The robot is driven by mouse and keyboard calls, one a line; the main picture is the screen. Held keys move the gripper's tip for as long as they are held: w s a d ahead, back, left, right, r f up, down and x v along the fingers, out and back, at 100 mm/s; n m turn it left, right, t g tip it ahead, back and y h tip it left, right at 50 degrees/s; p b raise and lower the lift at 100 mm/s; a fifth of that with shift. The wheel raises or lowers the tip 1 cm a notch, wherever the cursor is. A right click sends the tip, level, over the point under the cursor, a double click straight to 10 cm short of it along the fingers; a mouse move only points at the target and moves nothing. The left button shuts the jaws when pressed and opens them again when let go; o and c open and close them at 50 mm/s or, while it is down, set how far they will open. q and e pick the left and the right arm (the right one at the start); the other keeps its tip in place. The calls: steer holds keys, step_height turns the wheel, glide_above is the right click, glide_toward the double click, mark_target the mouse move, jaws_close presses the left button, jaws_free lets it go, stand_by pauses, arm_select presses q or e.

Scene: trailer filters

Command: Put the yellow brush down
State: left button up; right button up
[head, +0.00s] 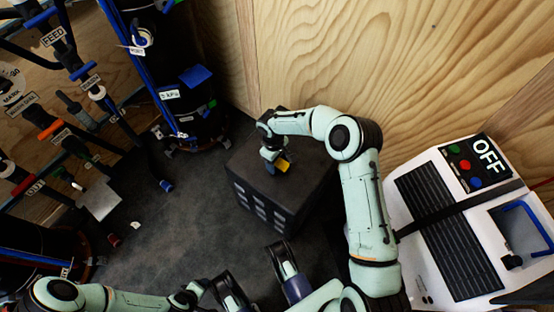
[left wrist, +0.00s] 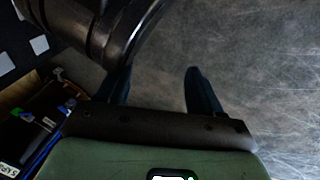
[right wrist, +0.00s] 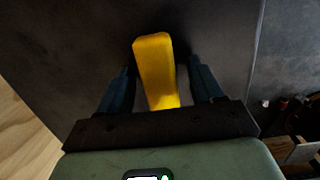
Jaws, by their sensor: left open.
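The yellow brush (head: 284,165) is over the top of the black box (head: 278,212) in the head view, partly hidden by my right gripper (head: 273,158). In the right wrist view the yellow brush (right wrist: 155,70) sits between the two fingers of my right gripper (right wrist: 161,82). The fingers are spread, with a gap on both sides of it. The frames do not clearly show whether the brush touches the box top. My left gripper (left wrist: 158,82) is open and empty in the left wrist view, above the grey floor.
A white machine marked OFF (head: 465,215) stands at the right. A rack of labelled tools (head: 75,130) is at the left, with a dark cylinder and blue strap (head: 185,95) behind. Wooden walls (head: 400,60) close the back. Grey floor (head: 190,220) is open left of the box.

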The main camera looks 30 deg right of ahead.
steer(key=shift+r, duration=0.1)
steer(key=r, duration=0.1)
steer(key=r+p, duration=0.1)
steer(key=r, duration=0.2)
steer(key=shift+w+a+r+p, duration=0.3)
steer(key=shift+a+r+p, duration=0.05)
steer(key=shift+a+p, duration=0.05)
arm_select(q)
steer(key=shift+h, duration=0.3)
steer(key=r, duration=0.1)
steer(key=d+r+p, duration=0.1)
steer(key=r, duration=0.1)
steer(key=d+r, duration=0.1)
steer(key=shift+r+p, duration=0.3)
steer(key=shift+r, duration=0.1)
arm_select(e)
step_height(320, 180, up, 9)
steer(key=w, duration=0.1)
steer(key=shift+a+f, duration=0.2)
steer(key=shift+a, duration=0.1)
